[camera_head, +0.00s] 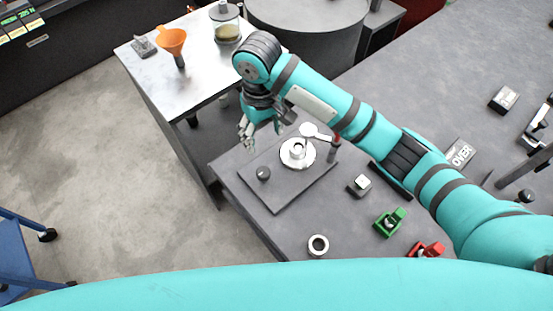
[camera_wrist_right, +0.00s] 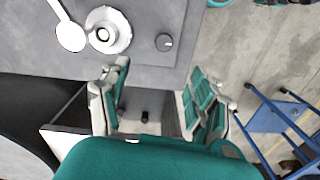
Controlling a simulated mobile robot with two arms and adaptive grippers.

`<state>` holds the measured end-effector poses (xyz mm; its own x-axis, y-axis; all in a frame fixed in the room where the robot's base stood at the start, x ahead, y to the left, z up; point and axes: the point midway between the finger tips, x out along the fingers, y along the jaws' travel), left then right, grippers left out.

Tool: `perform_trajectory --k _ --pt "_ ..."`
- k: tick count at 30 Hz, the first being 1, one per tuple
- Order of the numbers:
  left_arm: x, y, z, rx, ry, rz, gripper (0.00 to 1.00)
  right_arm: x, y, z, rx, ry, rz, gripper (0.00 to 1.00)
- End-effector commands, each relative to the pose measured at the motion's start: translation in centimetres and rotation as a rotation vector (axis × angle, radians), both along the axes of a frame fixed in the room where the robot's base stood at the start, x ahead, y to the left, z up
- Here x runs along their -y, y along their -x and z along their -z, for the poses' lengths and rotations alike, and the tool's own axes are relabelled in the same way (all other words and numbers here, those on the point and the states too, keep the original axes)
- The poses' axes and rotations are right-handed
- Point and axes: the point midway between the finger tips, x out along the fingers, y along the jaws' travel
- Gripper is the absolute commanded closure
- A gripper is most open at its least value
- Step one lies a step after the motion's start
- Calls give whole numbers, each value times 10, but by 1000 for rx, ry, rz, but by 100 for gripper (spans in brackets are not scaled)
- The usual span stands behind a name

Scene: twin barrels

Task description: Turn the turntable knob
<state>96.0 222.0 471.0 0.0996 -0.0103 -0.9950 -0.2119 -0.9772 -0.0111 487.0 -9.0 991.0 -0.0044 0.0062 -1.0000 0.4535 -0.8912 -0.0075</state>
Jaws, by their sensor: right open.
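The turntable is a flat dark grey plate (camera_head: 285,197) on the near table. It carries a small dark round knob (camera_head: 263,173) at its left and a white disc (camera_head: 297,153) with a pale, paddle-shaped arm (camera_head: 315,131) beside it. In the right wrist view the knob (camera_wrist_right: 165,42) shows a light pointer mark on top. My right gripper (camera_head: 247,132) is open and empty, above and beyond the plate's far edge. Its spread fingers (camera_wrist_right: 160,82) lie below the knob in the wrist view, apart from it. My left gripper is not in view.
Near the turntable are a small block (camera_head: 360,185), a green clamp-like item (camera_head: 390,222), a red one (camera_head: 427,250) and a metal ring (camera_head: 318,245). A metal side table (camera_head: 165,75) holds an orange funnel (camera_head: 172,42). Open floor (camera_head: 100,170) lies left.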

Motion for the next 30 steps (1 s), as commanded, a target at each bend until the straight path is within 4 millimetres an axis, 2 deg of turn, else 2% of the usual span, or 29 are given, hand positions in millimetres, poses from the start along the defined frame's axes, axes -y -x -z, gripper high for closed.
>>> perform_trajectory --k 5,12,21,25,30 --pt "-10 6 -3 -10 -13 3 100 0 1 22 -5 1 0 37" --pt "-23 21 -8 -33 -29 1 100 1 1 73 -5 3 2 37" --pt "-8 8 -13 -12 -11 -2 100 -1 2 136 -3 1 0 37" --pt "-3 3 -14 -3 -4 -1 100 -1 2 156 -3 1 0 37" --pt "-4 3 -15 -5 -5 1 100 -1 1 169 -1 0 0 37"
